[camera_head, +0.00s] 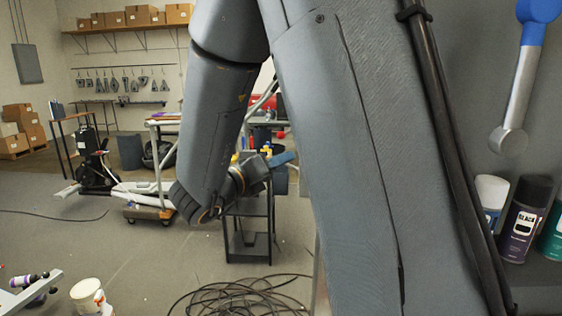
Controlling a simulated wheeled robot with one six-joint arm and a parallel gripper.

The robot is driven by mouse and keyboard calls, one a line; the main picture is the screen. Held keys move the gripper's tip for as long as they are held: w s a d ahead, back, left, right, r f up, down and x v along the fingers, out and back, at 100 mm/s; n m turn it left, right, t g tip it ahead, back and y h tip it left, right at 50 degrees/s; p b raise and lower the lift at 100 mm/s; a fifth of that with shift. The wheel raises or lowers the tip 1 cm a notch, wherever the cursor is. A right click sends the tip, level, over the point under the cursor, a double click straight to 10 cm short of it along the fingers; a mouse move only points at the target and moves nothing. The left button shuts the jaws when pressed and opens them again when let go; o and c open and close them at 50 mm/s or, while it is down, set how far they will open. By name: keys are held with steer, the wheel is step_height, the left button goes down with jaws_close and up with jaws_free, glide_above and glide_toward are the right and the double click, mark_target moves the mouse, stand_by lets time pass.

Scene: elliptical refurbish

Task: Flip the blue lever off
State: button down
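The blue lever (522,75) is on the grey surface at the upper right. Its blue grip (539,10) is at the top, cut by the frame edge. Its silver shaft runs down, leaning slightly, to a rounded silver end (507,140). My large grey arm fills the middle of the view, left of the lever. The end of my arm, with my gripper (270,168), is small and partly hidden at mid-picture, well apart from the lever. I cannot make out its fingers clearly.
Spray cans (525,218) stand below the lever at the right. A black cart (248,232) stands behind my arm's end. A coiled black cable (243,297) lies on the floor. A white tub (88,296) is at lower left. Exercise machines (92,165) and boxes (22,127) are farther back.

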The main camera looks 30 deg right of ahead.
steer(key=shift+f+b, duration=0.15)
steer(key=shift+b, duration=0.3)
steer(key=n+b, duration=0.1)
steer(key=b, duration=0.1)
steer(key=f+n+h+b, duration=0.1)
steer(key=b, duration=0.1)
steer(key=shift+w+a+f+t, duration=0.15)
steer(key=shift+t, duration=0.15)
step_height(320, 180, down, 3)
steer(key=n+t+b, duration=0.2)
steer(key=n+b, duration=0.1)
steer(key=n+t+h+b, duration=0.1)
steer(key=n+t+b, duration=0.1)
steer(key=n+b, duration=0.2)
steer(key=n+t+b, duration=0.1)
steer(key=n+b, duration=0.2)
steer(key=b, duration=0.1)
steer(key=shift+n+t+h, duration=0.3)
steer(key=shift+t, duration=0.1)
steer(key=shift+b, duration=0.3)
steer(key=c, duration=1.9)
jaws_free()
steer(key=shift+s, duration=0.2)
steer(key=shift+c, duration=0.2)
steer(key=shift+p, duration=1)
